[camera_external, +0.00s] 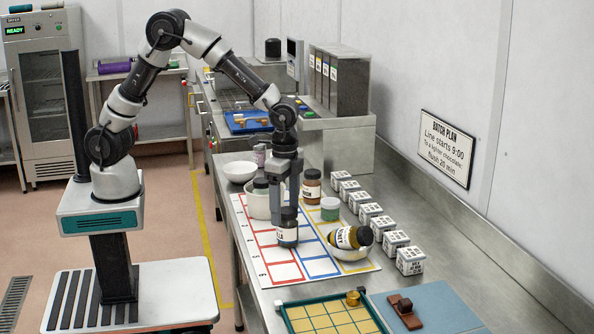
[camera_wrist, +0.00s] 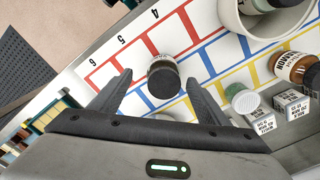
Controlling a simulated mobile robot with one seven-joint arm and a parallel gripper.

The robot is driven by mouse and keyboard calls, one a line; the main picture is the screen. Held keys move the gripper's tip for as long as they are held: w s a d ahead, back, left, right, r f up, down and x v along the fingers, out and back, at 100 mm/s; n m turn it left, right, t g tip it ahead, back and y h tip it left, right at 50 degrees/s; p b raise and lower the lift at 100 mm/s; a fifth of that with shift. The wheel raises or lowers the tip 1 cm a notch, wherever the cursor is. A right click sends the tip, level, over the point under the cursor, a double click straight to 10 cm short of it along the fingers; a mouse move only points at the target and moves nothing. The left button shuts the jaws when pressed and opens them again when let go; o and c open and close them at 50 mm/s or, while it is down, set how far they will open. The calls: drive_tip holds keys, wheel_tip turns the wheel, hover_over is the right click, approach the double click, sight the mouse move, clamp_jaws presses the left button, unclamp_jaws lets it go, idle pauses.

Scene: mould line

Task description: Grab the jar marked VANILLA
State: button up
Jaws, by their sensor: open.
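A dark jar with a black lid (camera_external: 287,232) stands upright on the grid mat. Its white label is partly hidden; the letters showing look like the end "LA". In the wrist view the jar (camera_wrist: 163,78) shows from above, lid towards me, near the gap between my fingertips. My gripper (camera_external: 288,203) points down at this jar, and its fingers (camera_wrist: 160,82) are spread, one to each side. I cannot tell whether they touch it.
A white pot (camera_external: 258,206) holding a jar stands close behind. Several white boxes (camera_external: 411,262) line the wall side. A gridded tray (camera_external: 283,305) is in front. The mat's left front (camera_external: 265,268) is clear.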

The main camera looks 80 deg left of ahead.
sight(288, 227)
drive_tip(key=shift+w+a+f, duration=0.1)
drive_tip(key=shift+w+f, duration=0.1)
drive_tip(key=shift+f, duration=1.45)
drive_tip(key=shift+w+a+f, duration=0.1)
drive_tip(key=shift+w+f, duration=0.1)
drive_tip(key=shift+f, duration=1.4)
drive_tip(key=c, duration=1.3)
